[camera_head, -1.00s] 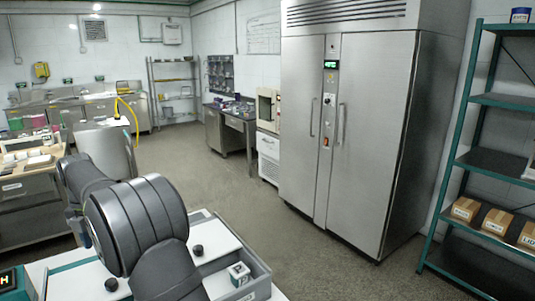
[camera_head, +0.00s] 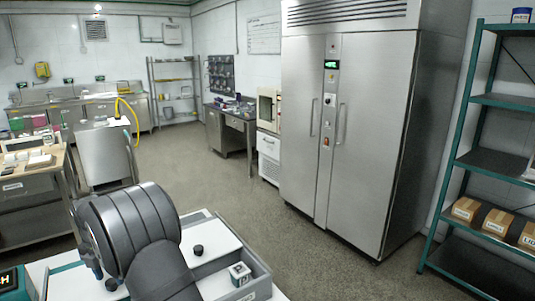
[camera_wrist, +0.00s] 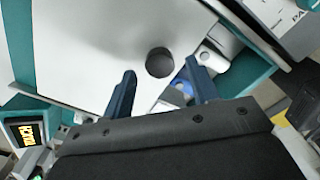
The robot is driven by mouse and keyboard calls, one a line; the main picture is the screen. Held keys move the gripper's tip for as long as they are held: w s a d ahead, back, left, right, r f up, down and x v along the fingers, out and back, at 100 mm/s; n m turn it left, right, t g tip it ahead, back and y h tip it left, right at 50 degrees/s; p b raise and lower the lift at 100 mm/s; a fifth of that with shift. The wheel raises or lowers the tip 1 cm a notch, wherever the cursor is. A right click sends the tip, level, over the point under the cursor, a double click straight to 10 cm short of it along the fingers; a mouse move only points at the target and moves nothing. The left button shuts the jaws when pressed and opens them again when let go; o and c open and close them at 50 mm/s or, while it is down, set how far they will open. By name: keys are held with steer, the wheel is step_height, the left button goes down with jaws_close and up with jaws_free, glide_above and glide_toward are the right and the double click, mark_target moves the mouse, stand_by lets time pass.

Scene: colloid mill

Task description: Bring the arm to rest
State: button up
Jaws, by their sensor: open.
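My gripper (camera_wrist: 160,88) shows in the wrist view with its two dark blue fingers spread apart. Nothing is held between them. It is above a white panel (camera_wrist: 90,60) with a teal edge, and a round black knob (camera_wrist: 159,62) on that panel shows just beyond the fingertips. In the head view my dark arm (camera_head: 135,230) is folded at the lower left, over the white-topped bench unit. The gripper itself is hidden in that view.
A grey tray (camera_head: 262,280) with a small white-and-green block (camera_head: 240,273) lies right of my arm. A black knob (camera_head: 198,250) stands on the white top. A steel cabinet (camera_head: 370,140) and teal shelves (camera_head: 490,158) stand at right. Open floor (camera_head: 200,170) lies beyond.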

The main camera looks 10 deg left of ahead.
steer(key=shift+f, duration=0.95)
steer(key=shift+s+d+r, duration=0.1)
steer(key=shift+s+d, duration=0.5)
steer(key=shift+w+a, duration=0.35)
steer(key=shift+w, duration=0.05)
step_height(320, 180, up, 17)
steer(key=f, duration=0.4)
steer(key=shift+w+a, duration=0.2)
steer(key=shift+a, duration=0.05)
steer(key=shift+f, duration=0.1)
